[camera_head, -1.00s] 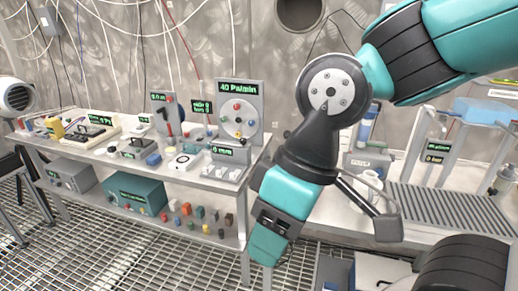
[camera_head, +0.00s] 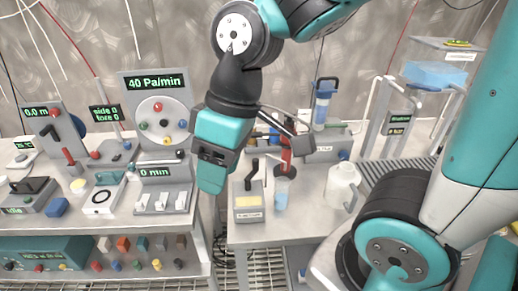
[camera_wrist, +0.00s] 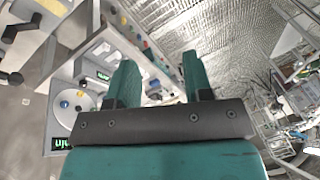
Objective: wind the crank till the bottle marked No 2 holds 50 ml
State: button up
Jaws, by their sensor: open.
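My gripper (camera_head: 211,180) hangs in front of the gap between the left bench and the right table, pointing down. In the wrist view its two teal fingers (camera_wrist: 160,78) are apart with nothing between them. A small clear bottle with bluish contents (camera_head: 281,191) stands on the right table, below a red and dark fitting (camera_head: 286,157). I cannot read any No 2 mark on it. Beside it is a grey box with a yellow panel and a black upright handle (camera_head: 250,187); I cannot tell whether this is the crank. My gripper is left of both and touches neither.
A white jug (camera_head: 342,186) stands right of the bottle.

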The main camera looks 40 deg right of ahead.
jog(key=w+d+h+p, duration=0.2)
jog(key=w+d+p, duration=0.1)
jog(key=w+d, duration=0.6)
jog(key=n+h+p, duration=0.1)
jog(key=n+p, duration=0.1)
jog(key=p, duration=0.1)
send_over(258, 161)
notch_tip(258, 161, down, 3)
jog(key=shift+h, duration=0.3)
jog(key=f, duration=0.5)
jog(key=f+p, duration=0.1)
jog(key=f, duration=0.5)
jog(key=f+p, duration=0.1)
jog(key=f, duration=0.4)
jog(key=shift+w+a+f, duration=0.1)
jog(key=shift+w+f, duration=0.2)
jog(key=shift+w, duration=0.05)
jog(key=shift+f+p, duration=0.3)
jog(key=shift+f, duration=0.25)
grip_shut()
jog(key=shift+s+m, duration=0.3)
jog(key=shift+m, duration=0.5)
